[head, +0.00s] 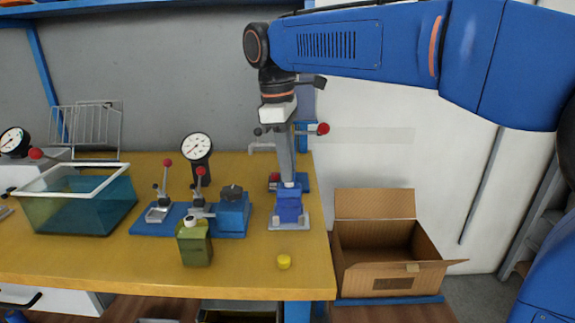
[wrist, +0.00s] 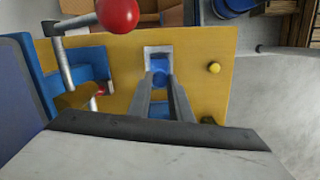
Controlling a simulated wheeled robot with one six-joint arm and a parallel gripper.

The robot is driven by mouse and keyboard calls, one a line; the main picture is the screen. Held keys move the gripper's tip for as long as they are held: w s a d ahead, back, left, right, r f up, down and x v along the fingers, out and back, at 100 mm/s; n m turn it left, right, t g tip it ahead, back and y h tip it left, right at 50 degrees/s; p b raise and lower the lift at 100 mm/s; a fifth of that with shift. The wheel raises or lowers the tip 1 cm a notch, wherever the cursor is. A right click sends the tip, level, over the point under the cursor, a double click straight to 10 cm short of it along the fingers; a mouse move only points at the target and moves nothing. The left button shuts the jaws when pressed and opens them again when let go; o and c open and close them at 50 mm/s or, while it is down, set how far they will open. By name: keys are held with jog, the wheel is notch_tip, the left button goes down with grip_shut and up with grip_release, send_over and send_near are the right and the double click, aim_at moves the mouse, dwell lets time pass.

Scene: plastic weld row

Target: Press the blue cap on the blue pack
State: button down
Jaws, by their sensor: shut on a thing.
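The blue pack (head: 289,212) stands upright on a pale square plate (head: 289,226) near the right end of the yellow table. My gripper (head: 289,184) points down directly over the pack, its narrow fingers close together. In the wrist view the round blue cap (wrist: 160,76) shows between the fingertips (wrist: 160,84), and my gripper is shut on it. The pack's blue body (wrist: 160,110) shows between the fingers in that view. The cap is at the pack's top; the fingers hide whether it is seated or slightly above.
A yellow cap (head: 284,262) lies near the table's front edge. A green jug (head: 194,244) with a white top stands left. Behind it is a blue fixture (head: 232,214) with red-knobbed levers and a gauge (head: 197,147). A teal bin (head: 80,208) is far left; an open cardboard box (head: 388,275) stands right.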

jog(key=c, duration=1)
grip_release()
jog(key=shift+c, duration=0.2)
jog(key=shift+r, duration=3.5)
grip_shut()
jog(key=shift+f, duration=2.95)
